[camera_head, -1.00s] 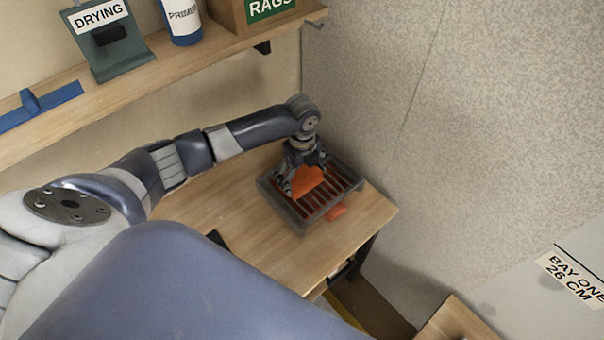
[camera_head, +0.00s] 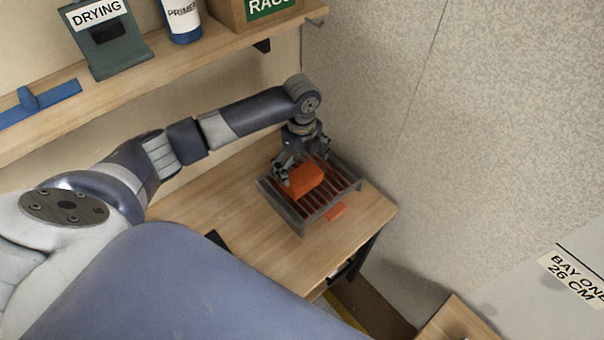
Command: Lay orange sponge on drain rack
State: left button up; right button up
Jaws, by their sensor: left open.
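The orange sponge (camera_head: 306,180) lies on the bars of the grey drain rack (camera_head: 291,217), toward its left part. The rack stands on the wooden table, and its inside shows reddish between the dark bars. My left gripper (camera_head: 300,172) is open just above and behind the sponge, with one finger near the sponge's left side. The other finger is partly hidden behind the sponge, so I cannot tell whether either finger touches it. My right gripper is out of view.
A small orange piece (camera_head: 336,211) shows at the rack's front right. The table (camera_head: 262,238) is clear left of the rack. A wall (camera_head: 450,130) rises close on the right. A shelf (camera_head: 160,70) above holds a drying stand (camera_head: 110,45), a primer bottle (camera_head: 181,18) and a rags box (camera_head: 255,12).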

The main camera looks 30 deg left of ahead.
aim_at(302, 175)
pick_arm(q)
notch_tip(302, 175, up, 8)
jog(key=shift+f+b, duration=0.25)
jog(key=shift+b, duration=0.2)
